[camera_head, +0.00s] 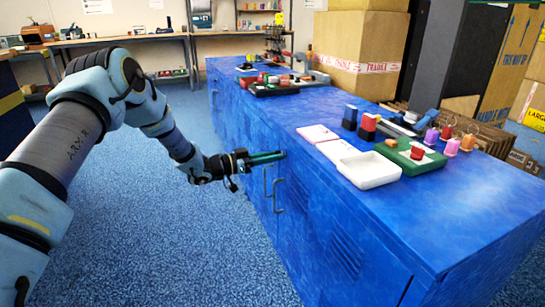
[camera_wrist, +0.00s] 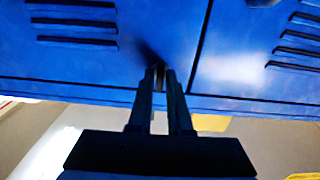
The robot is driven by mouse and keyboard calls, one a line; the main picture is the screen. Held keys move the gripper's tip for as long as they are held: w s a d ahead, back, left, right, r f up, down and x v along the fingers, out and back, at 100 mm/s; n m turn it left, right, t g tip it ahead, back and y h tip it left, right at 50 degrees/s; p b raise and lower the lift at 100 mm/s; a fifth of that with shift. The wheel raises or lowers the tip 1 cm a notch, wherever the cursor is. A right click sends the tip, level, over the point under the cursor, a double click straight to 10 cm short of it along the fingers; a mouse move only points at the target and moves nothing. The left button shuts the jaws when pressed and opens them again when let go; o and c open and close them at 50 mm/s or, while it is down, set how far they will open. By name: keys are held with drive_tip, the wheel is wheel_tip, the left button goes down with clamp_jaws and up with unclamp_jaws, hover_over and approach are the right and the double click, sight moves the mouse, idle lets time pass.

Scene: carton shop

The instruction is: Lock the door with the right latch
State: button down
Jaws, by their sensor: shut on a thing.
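The blue cabinet (camera_head: 310,130) runs along the right side of the head view, with its doors facing my arm. Two metal door handles, a left one (camera_head: 266,181) and a right one (camera_head: 277,195), hang side by side below the top edge. My gripper (camera_head: 284,154) is at the door front, just under the top edge and above the handles. In the wrist view my gripper (camera_wrist: 160,70) is shut on a small greyish piece, apparently the right latch (camera_wrist: 160,77). The fingers hide most of it, so its angle cannot be told. A door seam (camera_wrist: 201,48) runs beside it.
On the cabinet top stand a white tray (camera_head: 370,182), a green tray (camera_head: 433,167), red-and-blue blocks (camera_head: 367,127) and several small coloured items. Cardboard boxes (camera_head: 358,50) stand behind. The carpet (camera_head: 175,235) before the doors is clear.

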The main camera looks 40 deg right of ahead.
drive_tip(key=c, duration=0.9)
unclamp_jaws()
drive_tip(key=shift+c, duration=0.2)
drive_tip(key=shift+w+a, duration=0.1)
drive_tip(key=v, duration=1)
drive_tip(key=shift+a, duration=0.3)
drive_tip(key=shift+w, duration=0.1)
